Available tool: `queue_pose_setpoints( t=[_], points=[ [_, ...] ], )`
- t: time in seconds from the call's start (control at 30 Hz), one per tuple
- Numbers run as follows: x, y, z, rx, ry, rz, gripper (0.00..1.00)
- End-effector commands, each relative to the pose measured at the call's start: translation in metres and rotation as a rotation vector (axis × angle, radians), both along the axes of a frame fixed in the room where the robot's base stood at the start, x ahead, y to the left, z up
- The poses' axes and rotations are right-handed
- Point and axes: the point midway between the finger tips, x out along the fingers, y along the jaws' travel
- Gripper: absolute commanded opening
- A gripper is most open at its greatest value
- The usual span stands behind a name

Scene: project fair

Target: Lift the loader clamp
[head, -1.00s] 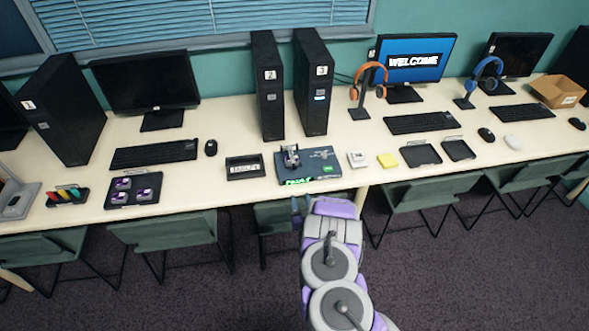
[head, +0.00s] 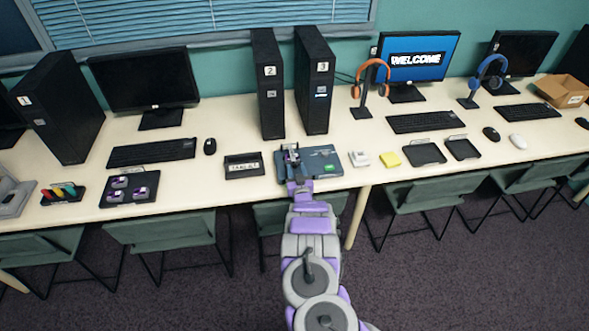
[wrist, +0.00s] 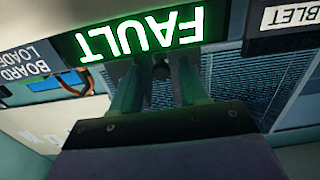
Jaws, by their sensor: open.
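The board loader (head: 322,160) is a flat blue unit near the table's front edge. A small grey upright part, which looks like the loader clamp (head: 291,154), stands at its left side. My gripper (head: 297,184) is at the loader's front left edge, just in front of the clamp. In the wrist view my gripper (wrist: 157,72) has its two fingers apart, with nothing clearly held. A glowing green FAULT sign (wrist: 140,35) appears upside down beyond the fingertips. The clamp cannot be made out in the wrist view.
A black labelled tray (head: 244,166) lies left of the loader. A small white block (head: 359,159) and a yellow pad (head: 390,160) lie to its right. Black computer towers (head: 314,80) stand behind. Green chairs (head: 300,218) stand under the table's front edge.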

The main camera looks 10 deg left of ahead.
Motion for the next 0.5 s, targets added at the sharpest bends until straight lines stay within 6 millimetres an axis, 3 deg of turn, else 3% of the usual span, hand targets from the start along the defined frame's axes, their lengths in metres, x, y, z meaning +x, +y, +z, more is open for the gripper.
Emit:
queue_pose_setpoints(
  t=[0.2, 0.5],
  points=[
    [0.016, 0.006, -0.002, -0.004, 0.001, 0.000, 0.44],
    [0.022, 0.008, -0.001, -0.002, 0.003, 0.000, 0.44]
  ],
)
